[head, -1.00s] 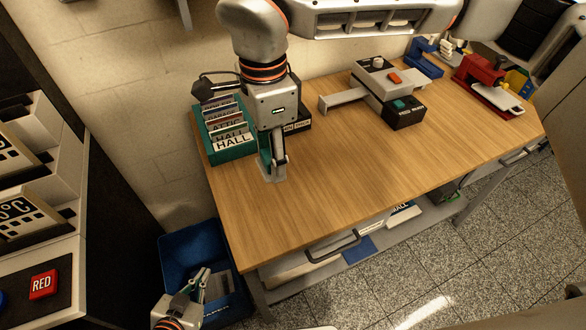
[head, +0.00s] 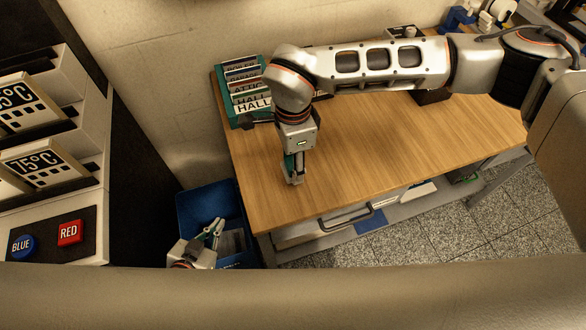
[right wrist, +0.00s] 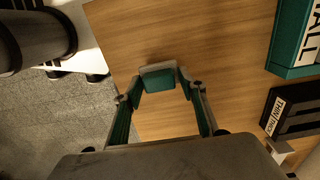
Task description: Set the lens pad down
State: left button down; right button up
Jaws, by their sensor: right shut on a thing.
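My right gripper (head: 294,182) points down over the front left part of the wooden table (head: 370,160). It is shut on a small block-like piece, the lens pad (right wrist: 158,78), seen between the green fingertips in the right wrist view with a pale upper edge. In the head view the fingers mostly hide the pad. I cannot tell whether it touches the tabletop. My left gripper (head: 217,232) is low at the left, over the blue bin; it is too small to tell its opening.
A green rack of labelled cards (head: 246,100) stands at the table's back left. A dark tray (right wrist: 290,110) is beside it. The blue bin (head: 190,212) stands left of the table. A panel with red (head: 69,233) and blue (head: 22,246) buttons is far left. The table's middle is clear.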

notch_tip(320, 180, down, 4)
jog(key=shift+f, duration=0.1)
dwell(0.4)
jog(key=o, duration=0.5)
jog(key=shift+f, duration=0.1)
jog(key=o, duration=0.5)
jog(key=shift+r, duration=0.3)
notch_tip(320, 180, up, 10)
jog(key=shift+w+r+b, duration=0.1)
jog(key=shift+b, duration=0.55)
jog(key=shift+r, duration=0.75)
